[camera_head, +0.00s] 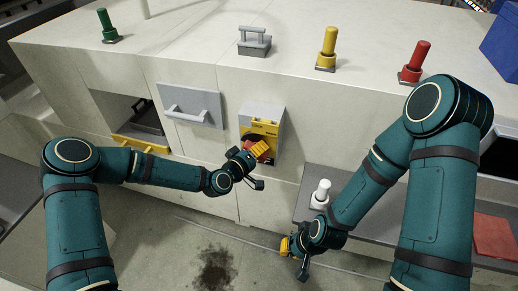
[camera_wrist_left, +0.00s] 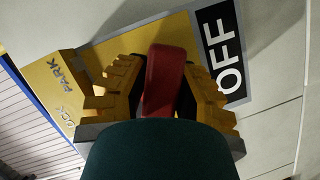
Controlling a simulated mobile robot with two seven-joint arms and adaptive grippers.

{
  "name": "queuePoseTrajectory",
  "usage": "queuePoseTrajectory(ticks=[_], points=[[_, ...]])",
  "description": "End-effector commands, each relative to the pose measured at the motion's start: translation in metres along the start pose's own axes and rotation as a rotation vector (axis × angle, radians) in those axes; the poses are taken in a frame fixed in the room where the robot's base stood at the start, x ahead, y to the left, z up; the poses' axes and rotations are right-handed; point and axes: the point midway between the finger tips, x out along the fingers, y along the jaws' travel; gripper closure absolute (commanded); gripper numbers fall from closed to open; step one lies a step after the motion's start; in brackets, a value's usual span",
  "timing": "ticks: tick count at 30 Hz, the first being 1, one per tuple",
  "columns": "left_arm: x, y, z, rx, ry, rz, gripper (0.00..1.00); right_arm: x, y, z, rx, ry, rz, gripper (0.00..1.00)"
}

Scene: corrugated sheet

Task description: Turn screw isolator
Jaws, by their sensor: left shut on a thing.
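The screw isolator is a yellow plate (camera_head: 265,128) on the front of the light cabinet, with a red handle (camera_wrist_left: 163,80) at its middle. The plate (camera_wrist_left: 115,52) also fills much of the left wrist view, with "PARK" lettering and a black and white "OFF" label (camera_wrist_left: 222,48) to the right. My left gripper (camera_head: 261,150) is at the isolator, its yellow fingers shut on the red handle, one on each side. The handle's lower end is hidden by the gripper. My right gripper (camera_head: 288,246) hangs low over the floor, away from the isolator; its fingers are too small to judge.
Green (camera_head: 108,25), yellow (camera_head: 327,47) and red (camera_head: 415,62) posts and a grey handle block (camera_head: 254,41) stand on the cabinet top. A grey drawer front (camera_head: 190,105) and an open compartment (camera_head: 140,118) are left of the isolator. A white knob (camera_head: 320,193) stands on the right shelf.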

Motion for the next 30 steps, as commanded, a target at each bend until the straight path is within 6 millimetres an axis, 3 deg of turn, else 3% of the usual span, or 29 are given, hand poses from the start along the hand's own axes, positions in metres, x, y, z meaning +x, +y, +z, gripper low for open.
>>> queuePoseTrajectory(ticks=[11,30], points=[[0.001,-0.001,-0.001,0.337,0.002,-0.132,1.0,0.002,0.001,0.0,0.0,0.0,0.0,1.0],[0.0,-0.007,-0.004,0.841,0.004,-0.342,1.0,0.024,0.009,0.003,-0.004,-0.003,-0.001,1.0]])
